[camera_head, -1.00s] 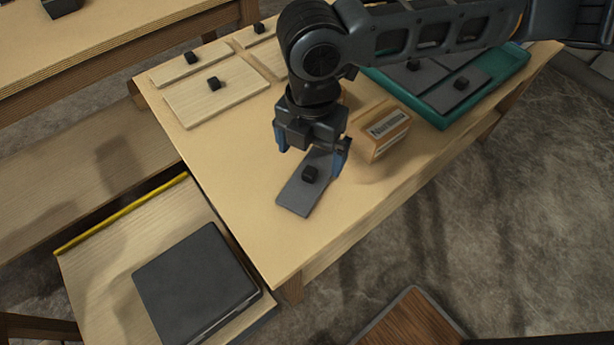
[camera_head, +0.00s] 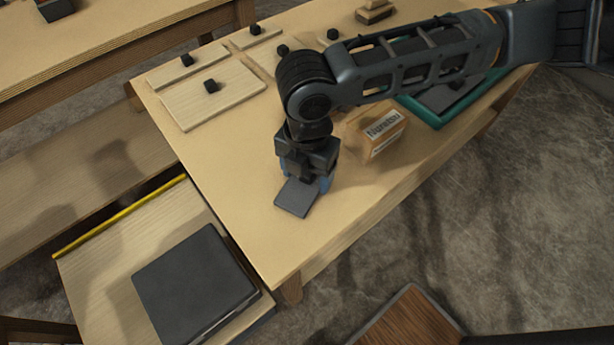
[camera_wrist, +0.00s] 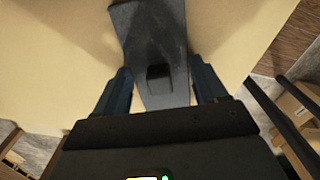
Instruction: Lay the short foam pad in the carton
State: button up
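A dark grey pad (camera_head: 294,200) lies flat on the table below my gripper (camera_head: 305,178). In the wrist view the pad (camera_wrist: 150,28) runs between the two blue fingers, with its black knob (camera_wrist: 158,73) in the gap. My gripper (camera_wrist: 159,80) is open, and a gap shows on each side of the knob. In the head view the gripper hides the knob and the pad's far part. A small cardboard carton (camera_head: 385,135) with a printed label stands just right of the gripper. Its inside cannot be made out.
A teal tray (camera_head: 428,119) with a grey pad (camera_head: 440,96) is partly behind my arm. Pale wooden boards with black knobs (camera_head: 211,86) lie at the table's far left. A black box (camera_head: 195,285) sits on a lower board. The table's front-left area is clear.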

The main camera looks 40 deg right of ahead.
jog(key=c, duration=0.7)
jog(key=shift+o, duration=0.2)
jog(key=shift+r, duration=0.1)
